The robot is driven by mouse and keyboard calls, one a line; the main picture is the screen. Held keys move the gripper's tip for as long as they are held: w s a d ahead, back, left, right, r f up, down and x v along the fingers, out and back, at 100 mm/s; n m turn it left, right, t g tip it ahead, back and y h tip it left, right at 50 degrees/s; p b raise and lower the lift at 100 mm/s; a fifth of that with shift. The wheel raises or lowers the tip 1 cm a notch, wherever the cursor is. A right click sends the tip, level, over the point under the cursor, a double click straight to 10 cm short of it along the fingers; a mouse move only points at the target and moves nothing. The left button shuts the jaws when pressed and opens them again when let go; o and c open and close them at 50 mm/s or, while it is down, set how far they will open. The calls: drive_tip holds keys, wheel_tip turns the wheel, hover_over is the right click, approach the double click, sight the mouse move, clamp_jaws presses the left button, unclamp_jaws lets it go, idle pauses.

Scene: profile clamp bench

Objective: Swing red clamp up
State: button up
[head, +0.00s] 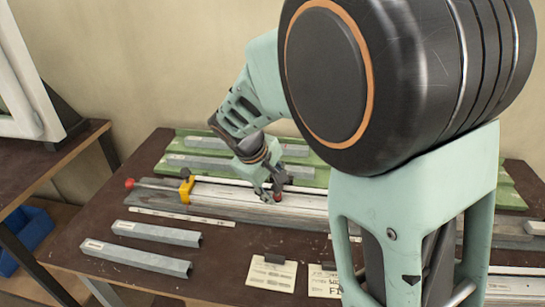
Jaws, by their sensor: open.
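My gripper (267,191) is open, pointing down over the middle of the bench, just above a pale clamping rail. A small red part, apparently the red clamp (278,197), shows right at its fingertips. The gripper hides much of it, so I cannot tell whether they touch or how the clamp's lever lies. Left along the rail, a yellow clamp (186,187) has a rod running left to a red knob (129,183).
Grey profiles (157,234) lie at the front left of the brown bench (90,228). More lie on a green rack (175,147) behind. Paper cards (272,272) lie at the front. My arm blocks the right side. A blue bin (30,232) sits lower left.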

drive_tip(key=shift+w+d+f, duration=0.1)
drive_tip(key=shift+f, duration=0.2)
drive_tip(key=shift+c, duration=0.7)
drive_tip(key=shift+r, duration=0.1)
clamp_jaws()
drive_tip(key=shift+w, duration=0.1)
